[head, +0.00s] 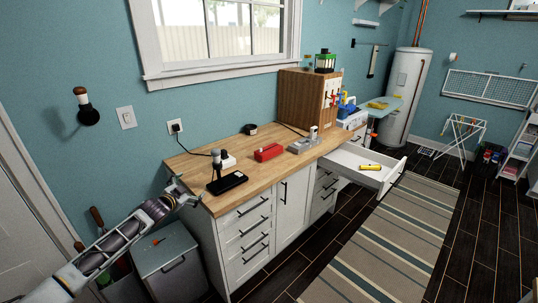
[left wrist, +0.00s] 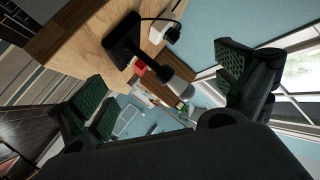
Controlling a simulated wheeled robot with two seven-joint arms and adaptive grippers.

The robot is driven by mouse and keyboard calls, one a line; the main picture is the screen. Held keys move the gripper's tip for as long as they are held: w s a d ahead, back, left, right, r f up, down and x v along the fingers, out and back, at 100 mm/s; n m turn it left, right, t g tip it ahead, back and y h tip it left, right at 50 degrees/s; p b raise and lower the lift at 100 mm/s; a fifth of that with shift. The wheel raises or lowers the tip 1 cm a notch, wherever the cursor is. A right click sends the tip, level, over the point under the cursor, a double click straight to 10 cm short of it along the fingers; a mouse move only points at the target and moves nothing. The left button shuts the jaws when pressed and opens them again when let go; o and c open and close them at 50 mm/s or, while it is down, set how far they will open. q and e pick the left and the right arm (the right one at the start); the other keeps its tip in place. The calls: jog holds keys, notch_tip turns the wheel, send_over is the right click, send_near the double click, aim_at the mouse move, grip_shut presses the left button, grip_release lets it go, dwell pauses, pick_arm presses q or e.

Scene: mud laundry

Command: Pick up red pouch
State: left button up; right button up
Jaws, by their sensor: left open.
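The red pouch (head: 268,152) lies on the wooden countertop, between a black tray-like base and a grey item. In the left wrist view a small red patch (left wrist: 140,67), probably the pouch, shows partly hidden behind a black stand (left wrist: 122,40). My left gripper (head: 187,190) is at the left end of the counter, well short of the pouch. Its green-padded fingers are wide apart in the left wrist view (left wrist: 165,95), with nothing between them. My right gripper is not in view.
A black stand (head: 228,182) with an upright post is on the counter between my left gripper and the pouch. A grey power-tool-like item (head: 303,145) lies to the right. A drawer (head: 352,166) stands open, holding a yellow item (head: 371,167). A grey bin (head: 165,255) stands below my arm.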

pick_arm(q)
jog(key=s+d+r+g+h, duration=0.2)
jog(key=s+d+r+h, duration=0.1)
jog(key=s+d, duration=0.7)
jog(key=s+d+r+g+h, duration=0.3)
jog(key=s+d, duration=0.7)
jog(key=d, duration=0.7)
jog(key=shift+d+r+h, duration=0.4)
jog(key=shift+r+h, duration=0.1)
jog(key=shift+r, duration=0.35)
